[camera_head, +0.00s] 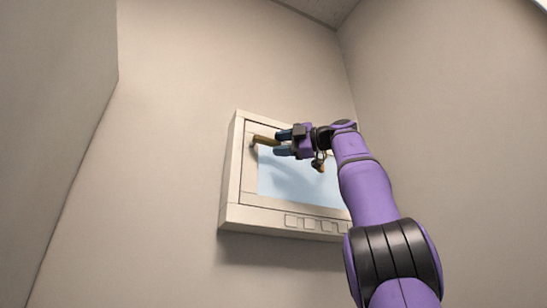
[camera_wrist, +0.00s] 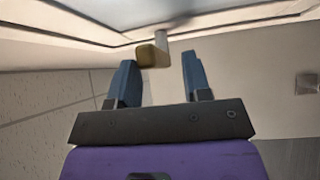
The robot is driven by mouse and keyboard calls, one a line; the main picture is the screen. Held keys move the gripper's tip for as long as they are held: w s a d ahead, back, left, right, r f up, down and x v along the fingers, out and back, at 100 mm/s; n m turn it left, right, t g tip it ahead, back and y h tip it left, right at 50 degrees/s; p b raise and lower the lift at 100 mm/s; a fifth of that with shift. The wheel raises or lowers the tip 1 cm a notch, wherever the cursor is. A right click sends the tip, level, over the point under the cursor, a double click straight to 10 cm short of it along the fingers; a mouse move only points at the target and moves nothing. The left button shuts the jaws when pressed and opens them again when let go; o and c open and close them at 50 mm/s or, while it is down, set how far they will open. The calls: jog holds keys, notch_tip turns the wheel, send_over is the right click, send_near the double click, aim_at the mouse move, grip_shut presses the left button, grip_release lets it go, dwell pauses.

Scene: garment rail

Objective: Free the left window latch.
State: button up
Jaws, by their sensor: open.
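The left window latch (camera_head: 263,140) is a brass-coloured handle on the left side of the window frame (camera_head: 232,190). It lies nearly level in the head view, its free end pointing right towards my gripper (camera_head: 277,143). My gripper is open, its two blue fingers one above the other at that free end. In the wrist view the latch (camera_wrist: 153,56) shows at the tips of my open gripper (camera_wrist: 159,59), between them and closer to the left finger. I cannot tell if it touches a finger. A second brass latch (camera_head: 319,166) shows just below my wrist, partly hidden.
The pale blue window pane (camera_head: 290,182) lies behind my gripper, its right part hidden by my arm. A row of small square panels (camera_head: 312,224) runs along the lower frame. Bare walls stand left and right; the space left of the window is clear.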

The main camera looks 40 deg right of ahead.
jog(key=v, duration=0.9)
dwell(0.3)
